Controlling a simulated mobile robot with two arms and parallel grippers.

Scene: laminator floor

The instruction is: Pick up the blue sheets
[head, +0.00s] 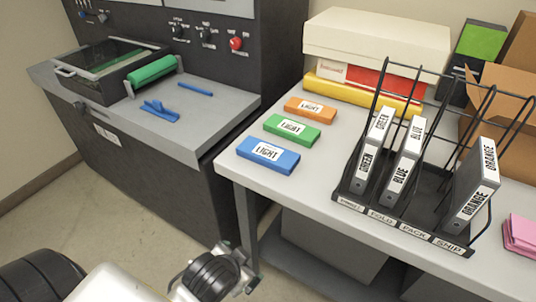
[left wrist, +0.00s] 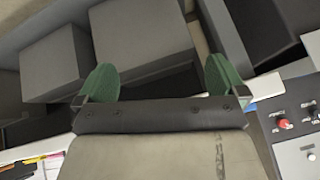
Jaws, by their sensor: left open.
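A blue pack labelled LIGHT (head: 268,155) lies flat at the near left corner of the grey table. It is the front one in a row with a green pack (head: 292,129) and an orange pack (head: 310,109). My left arm comes in low in the head view, below the table's front edge and apart from the blue pack. In the left wrist view my left gripper (left wrist: 160,78) is open, its green fingertips wide apart with nothing held between them. My right gripper is in neither view.
A black wire rack (head: 418,233) with grey binders stands right of the packs. Left is a dark machine with a green roller (head: 151,76) and blue pieces (head: 160,110). Boxes stand at the back, pink sheets (head: 521,232) at right. The table's front edge is clear.

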